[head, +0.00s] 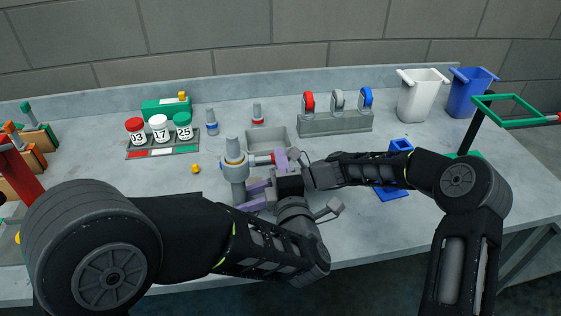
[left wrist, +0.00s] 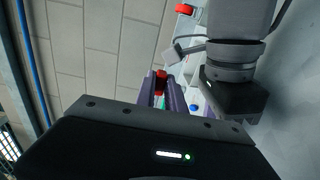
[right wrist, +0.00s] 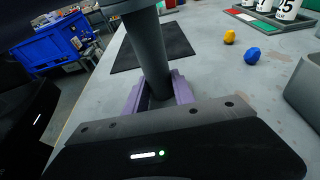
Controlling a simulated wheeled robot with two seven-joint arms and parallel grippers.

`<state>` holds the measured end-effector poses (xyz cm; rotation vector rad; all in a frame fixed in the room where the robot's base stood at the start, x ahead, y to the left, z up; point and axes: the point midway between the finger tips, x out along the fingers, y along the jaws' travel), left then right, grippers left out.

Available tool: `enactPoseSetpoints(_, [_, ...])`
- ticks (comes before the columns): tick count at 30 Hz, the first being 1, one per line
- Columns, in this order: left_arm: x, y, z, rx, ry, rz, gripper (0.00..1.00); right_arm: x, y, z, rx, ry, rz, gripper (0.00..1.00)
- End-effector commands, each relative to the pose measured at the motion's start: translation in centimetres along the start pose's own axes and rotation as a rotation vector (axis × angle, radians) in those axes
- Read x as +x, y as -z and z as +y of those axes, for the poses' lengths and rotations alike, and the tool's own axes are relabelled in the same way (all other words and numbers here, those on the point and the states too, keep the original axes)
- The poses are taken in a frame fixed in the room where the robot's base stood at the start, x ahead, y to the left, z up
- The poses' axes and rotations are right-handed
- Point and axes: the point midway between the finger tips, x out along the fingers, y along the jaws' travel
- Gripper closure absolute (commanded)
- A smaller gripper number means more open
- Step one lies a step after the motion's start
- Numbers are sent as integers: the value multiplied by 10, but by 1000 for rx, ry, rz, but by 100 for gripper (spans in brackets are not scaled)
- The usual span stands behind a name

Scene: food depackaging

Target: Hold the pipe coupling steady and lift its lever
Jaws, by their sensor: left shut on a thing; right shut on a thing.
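The pipe coupling (head: 234,172) is an upright grey pipe with a pale blue-grey collar on top. Its red lever (head: 262,159) sticks out sideways to the right from the collar, roughly level. My right gripper (head: 250,192) has its purple fingers closed around the lower pipe; the right wrist view shows the grey pipe (right wrist: 149,55) between them. My left gripper (head: 281,160) is closed at the lever's outer end, and its red end (left wrist: 160,82) shows between the purple fingers in the left wrist view. The fingertips are partly hidden by the wrists in the head view.
A grey bin (head: 284,133) stands close behind the lever. A rack of numbered jars (head: 160,150) is back left, and a grey block with coloured clamps (head: 335,124) is back right. A blue fixture (head: 393,193) lies beside my right forearm. My wrists are crowded together.

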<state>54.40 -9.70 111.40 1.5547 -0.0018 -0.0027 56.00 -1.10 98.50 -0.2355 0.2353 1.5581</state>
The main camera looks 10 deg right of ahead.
Motion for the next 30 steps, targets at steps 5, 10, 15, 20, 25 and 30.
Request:
enactPoseSetpoints(5, [0,-1,1,-1,-2,-1,81,0,0,-1,1,2,0,92])
enactPoseSetpoints(10, [0,0,1,0,-1,-1,76,0,0,0,1,2,0,92])
enactPoseSetpoints(15, [-1,0,0,0,-1,-1,76,0,0,0,1,1,0,92])
enactPoseSetpoints(20, [-10,0,0,1,0,-1,76,0,0,0,0,1,0,92])
enactPoseSetpoints(25, [-36,-2,1,1,-2,-7,76,0,0,0,0,1,0,92])
enactPoseSetpoints(30, [-68,-3,1,2,-4,-8,76,0,0,0,1,0,0,92])
